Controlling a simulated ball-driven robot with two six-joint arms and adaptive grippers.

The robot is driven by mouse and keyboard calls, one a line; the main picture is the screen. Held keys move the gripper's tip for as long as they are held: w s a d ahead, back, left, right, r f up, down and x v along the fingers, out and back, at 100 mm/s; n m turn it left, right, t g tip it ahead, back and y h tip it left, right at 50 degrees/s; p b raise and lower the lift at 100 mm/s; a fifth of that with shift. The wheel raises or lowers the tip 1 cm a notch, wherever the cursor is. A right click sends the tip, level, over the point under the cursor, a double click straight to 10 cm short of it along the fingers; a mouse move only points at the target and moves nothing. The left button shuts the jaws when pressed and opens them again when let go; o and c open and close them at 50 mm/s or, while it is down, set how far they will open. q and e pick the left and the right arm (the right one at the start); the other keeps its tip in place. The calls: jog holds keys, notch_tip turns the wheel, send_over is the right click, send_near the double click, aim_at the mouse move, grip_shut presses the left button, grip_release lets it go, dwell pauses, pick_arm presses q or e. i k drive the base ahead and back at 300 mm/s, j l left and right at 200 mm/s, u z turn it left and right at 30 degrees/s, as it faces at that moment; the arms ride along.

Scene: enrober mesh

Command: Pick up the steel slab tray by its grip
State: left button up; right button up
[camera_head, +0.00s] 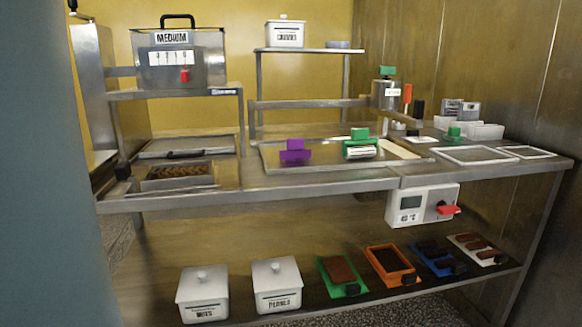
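The steel slab tray appears to be the pale grey tray (468,250) at the right end of the lower shelf. It holds several dark brown slabs. A small black grip (500,259) is on its near right end. Neither of my grippers is in view, and nothing touches the tray.
Blue (424,262), orange (372,260) and green (325,275) trays with black grips stand left of it on the shelf (400,290). Two white lidded boxes (203,292) are further left. The bench top (300,187) overhangs the shelf. A control box (410,207) hangs from it.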

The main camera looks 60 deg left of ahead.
aim_at(192, 176)
jog(key=u, duration=2.35)
